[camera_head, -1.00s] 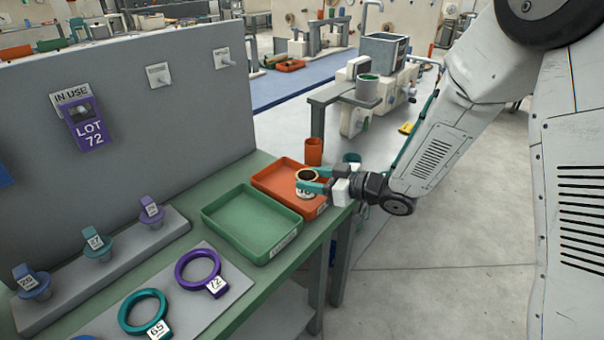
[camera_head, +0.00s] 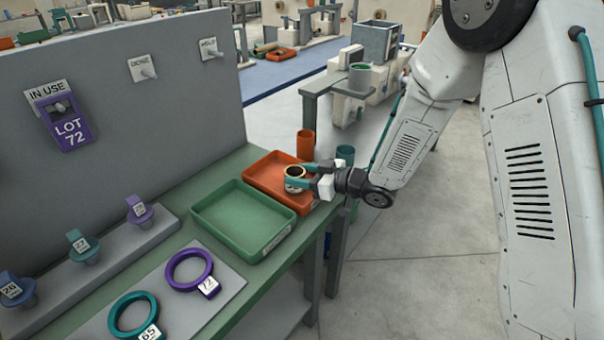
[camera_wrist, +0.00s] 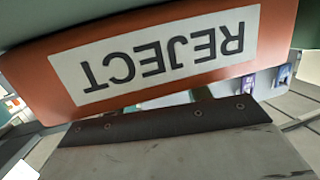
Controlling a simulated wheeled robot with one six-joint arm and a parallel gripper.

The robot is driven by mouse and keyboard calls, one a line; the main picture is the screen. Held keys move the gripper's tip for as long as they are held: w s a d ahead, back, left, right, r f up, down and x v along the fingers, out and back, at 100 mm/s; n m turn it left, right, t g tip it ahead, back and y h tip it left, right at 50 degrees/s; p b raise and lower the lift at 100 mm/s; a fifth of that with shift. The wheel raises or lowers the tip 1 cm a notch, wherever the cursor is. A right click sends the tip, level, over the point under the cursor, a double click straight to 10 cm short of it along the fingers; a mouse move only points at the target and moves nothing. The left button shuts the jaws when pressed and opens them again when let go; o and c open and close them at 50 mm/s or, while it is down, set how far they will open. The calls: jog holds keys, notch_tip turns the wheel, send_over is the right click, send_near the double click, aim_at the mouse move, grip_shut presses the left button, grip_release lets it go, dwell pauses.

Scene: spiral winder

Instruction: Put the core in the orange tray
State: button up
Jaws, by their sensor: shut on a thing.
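The orange tray (camera_head: 262,178) sits on the green bench, past the green tray. Its label reads REJECT, upside down in the wrist view, where the tray's orange front (camera_wrist: 275,40) is close to the camera. My gripper (camera_head: 298,180) is over the right part of the orange tray. Its teal fingers are shut on the core (camera_head: 294,172), a short ring with a dark opening and a pale label. The core looks upright. I cannot tell whether its underside touches the tray floor, as the fingers and tray hide it.
A green tray (camera_head: 203,205) stands beside the orange one. An orange cup (camera_head: 306,145) and a teal cup (camera_head: 345,154) stand behind. Purple (camera_head: 171,270) and teal (camera_head: 113,318) rings lie on a grey plate. Tagged pegs line the panel. The floor at right is clear.

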jog(key=o, duration=0.9)
jog(key=shift+o, duration=0.2)
